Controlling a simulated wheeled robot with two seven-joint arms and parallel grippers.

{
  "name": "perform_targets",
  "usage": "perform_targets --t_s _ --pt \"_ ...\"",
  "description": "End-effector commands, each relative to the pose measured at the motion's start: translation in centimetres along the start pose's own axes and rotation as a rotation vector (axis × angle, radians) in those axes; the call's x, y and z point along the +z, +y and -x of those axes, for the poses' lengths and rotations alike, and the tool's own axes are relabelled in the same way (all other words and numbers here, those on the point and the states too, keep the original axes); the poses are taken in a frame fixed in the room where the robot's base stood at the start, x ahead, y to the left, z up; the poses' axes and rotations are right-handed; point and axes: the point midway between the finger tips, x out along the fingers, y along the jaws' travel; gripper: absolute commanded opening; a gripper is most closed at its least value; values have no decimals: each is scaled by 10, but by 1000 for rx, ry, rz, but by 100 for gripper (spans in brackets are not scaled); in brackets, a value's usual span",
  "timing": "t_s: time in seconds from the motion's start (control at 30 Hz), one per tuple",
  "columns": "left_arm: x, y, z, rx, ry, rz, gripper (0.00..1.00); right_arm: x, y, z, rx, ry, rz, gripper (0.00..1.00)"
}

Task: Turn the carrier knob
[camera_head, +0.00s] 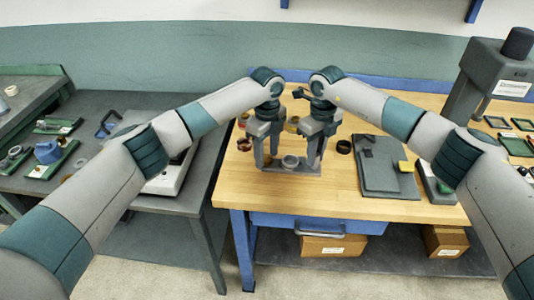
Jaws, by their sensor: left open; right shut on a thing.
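A small grey carrier (292,170) stands on the wooden table near its front left edge. A round grey ring-like part (290,161) sits at its middle. My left gripper (266,157) is open and points down at the carrier's left end. My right gripper (314,158) points down at the carrier's right end and is shut on a part there. The fingers hide most of that part, and I cannot make out the knob clearly. Whether the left fingers touch the carrier I cannot tell.
A tall grey machine (485,80) stands at the right. A grey bench (185,200) with small parts is at the left.

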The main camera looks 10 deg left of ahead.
Motion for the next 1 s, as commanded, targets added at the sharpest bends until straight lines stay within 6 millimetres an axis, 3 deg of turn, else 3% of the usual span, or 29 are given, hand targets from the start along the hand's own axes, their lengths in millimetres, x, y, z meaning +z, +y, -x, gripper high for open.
perform_targets --t_s 0.2,0.37,0.73,1.0 --pt "0 0 0 0 0 0 46 0 0 0 0 -1 0 0" --pt "0 0 0 0 0 0 8 0 0 0 0 -1 0 0" --pt "0 0 0 -1 1 25 7 0 0 0 0 -1 0 0" --pt "-1 0 0 0 2 141 7 0 0 0 0 -1 0 0"
